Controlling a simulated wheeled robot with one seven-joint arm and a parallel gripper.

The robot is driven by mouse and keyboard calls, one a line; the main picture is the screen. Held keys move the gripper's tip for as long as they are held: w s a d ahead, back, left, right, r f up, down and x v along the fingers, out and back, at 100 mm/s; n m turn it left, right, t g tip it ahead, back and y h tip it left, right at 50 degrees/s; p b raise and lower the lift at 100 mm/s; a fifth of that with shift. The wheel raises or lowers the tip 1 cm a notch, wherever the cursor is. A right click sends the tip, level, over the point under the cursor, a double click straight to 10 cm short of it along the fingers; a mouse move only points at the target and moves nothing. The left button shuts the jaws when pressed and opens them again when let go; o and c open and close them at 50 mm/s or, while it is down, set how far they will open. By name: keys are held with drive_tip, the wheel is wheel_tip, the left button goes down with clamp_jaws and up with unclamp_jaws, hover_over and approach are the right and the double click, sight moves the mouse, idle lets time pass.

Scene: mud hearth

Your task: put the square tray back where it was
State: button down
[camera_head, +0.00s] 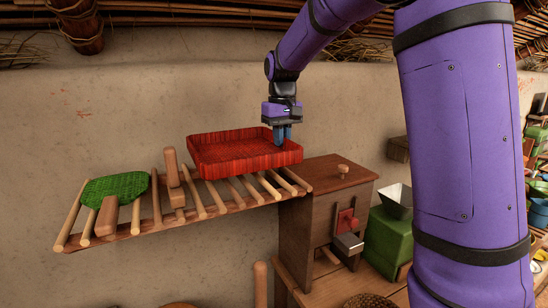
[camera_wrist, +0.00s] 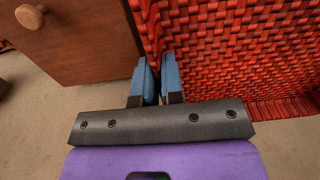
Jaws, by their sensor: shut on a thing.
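The square tray (camera_head: 245,153) is red and woven, with low walls. In the head view it is at the right part of the slatted wooden shelf (camera_head: 140,228), level or nearly so. I cannot tell whether it rests on the slats or hangs just above them. My gripper (camera_head: 283,140) points down at the tray's right side. In the wrist view its blue fingers (camera_wrist: 160,82) are shut on the tray's wall, and the red weave (camera_wrist: 235,50) fills the right side. The tray's underside is hidden.
A green woven mat (camera_head: 115,187) and wooden pieces (camera_head: 173,175) are on the shelf's left part. A brown wooden cabinet (camera_head: 335,190) with a knob stands right of the tray, close to the gripper. A green box with a metal hopper (camera_head: 388,235) stands beyond it.

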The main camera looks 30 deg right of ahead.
drive_tip(key=shift+f, duration=2.4)
drive_tip(key=shift+f, duration=0.15)
drive_tip(key=c, duration=1.2)
unclamp_jaws()
drive_tip(key=shift+c, duration=0.2)
wheel_tip(320, 180, up, 12)
drive_tip(key=shift+s+r, duration=0.1)
drive_tip(key=shift+r, duration=0.05)
drive_tip(key=s+a+f+t, duration=0.1)
drive_tip(key=s+f+t, duration=0.1)
drive_tip(key=s, duration=1.3)
drive_tip(key=s+a+f+t, duration=0.2)
drive_tip(key=s+f+t, duration=0.1)
drive_tip(key=s, duration=1.3)
drive_tip(key=shift+s+a+f, duration=0.2)
drive_tip(key=shift+s+f, duration=0.05)
drive_tip(key=shift+f, duration=0.2)
